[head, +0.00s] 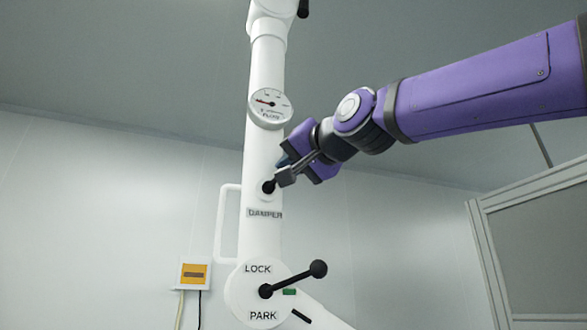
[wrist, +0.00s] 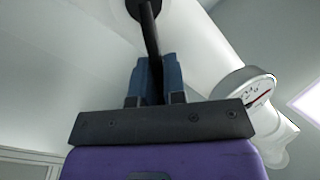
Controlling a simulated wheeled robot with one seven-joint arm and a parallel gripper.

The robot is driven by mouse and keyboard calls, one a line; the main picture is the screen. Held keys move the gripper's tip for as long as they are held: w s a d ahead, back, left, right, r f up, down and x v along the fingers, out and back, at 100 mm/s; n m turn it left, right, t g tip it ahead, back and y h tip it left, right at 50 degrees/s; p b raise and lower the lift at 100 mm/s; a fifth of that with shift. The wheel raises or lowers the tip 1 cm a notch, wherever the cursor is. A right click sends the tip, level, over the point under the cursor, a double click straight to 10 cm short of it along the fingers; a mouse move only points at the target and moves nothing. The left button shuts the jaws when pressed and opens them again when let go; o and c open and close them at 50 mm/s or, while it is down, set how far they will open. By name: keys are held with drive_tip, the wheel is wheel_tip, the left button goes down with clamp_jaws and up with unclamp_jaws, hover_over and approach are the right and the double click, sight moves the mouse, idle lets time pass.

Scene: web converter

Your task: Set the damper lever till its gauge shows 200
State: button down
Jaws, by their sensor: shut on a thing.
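The damper lever is a black rod on a round black pivot (head: 268,187), just above the DAMPER label (head: 264,213) on the white column. My gripper (head: 288,167) is at the lever's right side in the head view, partly hiding it. In the wrist view the dark lever (wrist: 150,35) runs from its pivot at the top down between the blue fingers (wrist: 156,80), which are shut on it. The round white gauge (head: 270,107) sits higher on the column, with a red needle towards the left; its numbers are too small to read. The gauge (wrist: 248,90) also shows at the right of the wrist view.
Below, a LOCK/PARK disc (head: 258,280) carries a black lever with a ball knob (head: 318,268). A white handle (head: 226,222) stands left of the column. An orange-fronted box (head: 195,273) is on the wall. A framed panel (head: 530,245) stands at the right.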

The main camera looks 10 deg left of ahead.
drive_tip(key=shift+r+n, duration=0.5)
drive_tip(key=shift+s, duration=0.1)
drive_tip(key=c, duration=1.2)
unclamp_jaws()
drive_tip(key=shift+a, duration=0.1)
drive_tip(key=shift+f, duration=0.1)
drive_tip(key=v, duration=1.1)
drive_tip(key=shift+r, duration=0.25)
